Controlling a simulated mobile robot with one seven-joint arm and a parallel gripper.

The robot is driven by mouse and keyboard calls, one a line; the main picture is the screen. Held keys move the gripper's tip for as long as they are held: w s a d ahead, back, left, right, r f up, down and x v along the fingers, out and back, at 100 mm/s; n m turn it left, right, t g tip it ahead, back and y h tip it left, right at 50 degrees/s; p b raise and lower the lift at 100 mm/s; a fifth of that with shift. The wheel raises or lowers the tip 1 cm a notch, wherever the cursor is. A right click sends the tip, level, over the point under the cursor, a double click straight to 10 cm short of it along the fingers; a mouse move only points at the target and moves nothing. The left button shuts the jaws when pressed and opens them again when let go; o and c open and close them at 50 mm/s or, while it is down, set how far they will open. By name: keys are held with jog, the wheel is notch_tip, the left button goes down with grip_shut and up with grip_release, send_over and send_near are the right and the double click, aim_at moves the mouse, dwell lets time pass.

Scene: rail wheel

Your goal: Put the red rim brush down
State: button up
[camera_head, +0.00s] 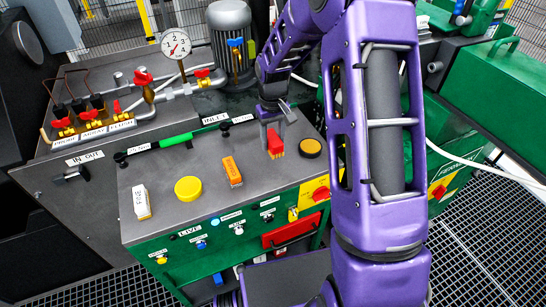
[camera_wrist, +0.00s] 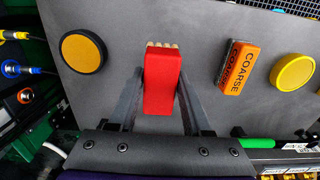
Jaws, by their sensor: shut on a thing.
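The red rim brush (camera_head: 275,141) is a small red block with a pale bristle end. It is upright at the right part of the grey bench top (camera_head: 160,175), bristles down. Whether it touches the top or hangs just above it, I cannot tell. In the wrist view the brush (camera_wrist: 162,85) sits between the two dark fingers of my gripper (camera_wrist: 161,78), which are shut on it. In the head view my gripper (camera_head: 272,112) comes down on it from above, with my purple arm behind and to the right.
A dark-yellow disc (camera_head: 310,148) lies just right of the brush. An orange COARSE block (camera_head: 232,171), a yellow disc (camera_head: 188,188) and a white block (camera_head: 141,202) lie to the left. A pressure gauge (camera_head: 176,43) and red-handled valves (camera_head: 93,113) stand behind.

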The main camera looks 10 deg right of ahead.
aim_at(273, 163)
jog(key=shift+f, duration=2.9)
jog(key=o, duration=1.2)
jog(key=shift+f, duration=0.1)
jog(key=shift+f, duration=0.15)
jog(key=r, duration=1.7)
jog(key=shift+w+d+r+p, duration=0.25)
jog(key=shift+p, duration=0.1)
